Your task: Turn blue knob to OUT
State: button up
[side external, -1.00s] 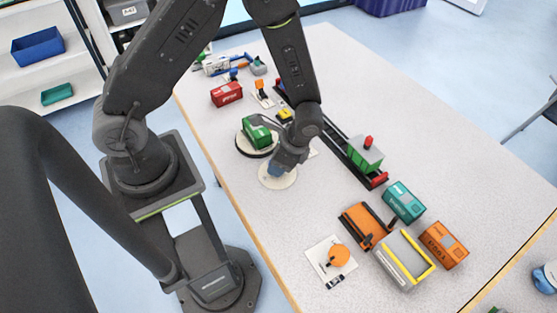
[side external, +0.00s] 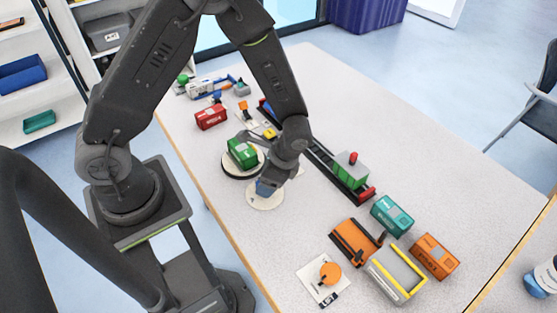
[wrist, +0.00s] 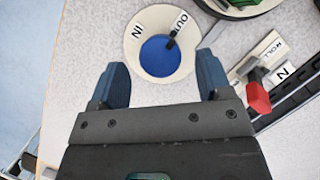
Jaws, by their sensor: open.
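The blue knob (wrist: 160,57) sits on a round cream plate (wrist: 136,62) with labels IN and OUT. Its dark pointer (wrist: 171,40) reaches toward the OUT label (wrist: 180,22) in the wrist view. The plate also shows under my gripper in the side view (side external: 265,203), where the knob is hard to tell from my fingers. My gripper (wrist: 162,66) is open, one finger to each side of the knob in the wrist view, with visible gaps. In the side view my gripper (side external: 265,187) points down over the plate.
A green container (side external: 242,152) stands on a dark-rimmed turntable (side external: 233,173) just behind the plate. A rail (side external: 325,162) carrying a green-and-grey block (side external: 350,170) runs to the right. A red lever (wrist: 257,97) is close to the right finger.

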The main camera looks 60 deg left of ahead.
jog(key=v, duration=1.2)
jog(key=shift+s+a+r, duration=0.1)
jog(key=shift+a, duration=0.05)
jog(key=s+a+r+n+t+h, duration=0.1)
jog(key=s+r+n+t, duration=0.3)
jog(key=r, duration=0.5)
jog(key=s+a+r+n+t+h, duration=0.2)
jog(key=s+a+r+n+t, duration=0.1)
jog(key=s+r, duration=0.5)
jog(key=shift+r+n+t, duration=0.45)
jog(key=shift+n+t, duration=0.45)
jog(key=shift+n, duration=0.2)
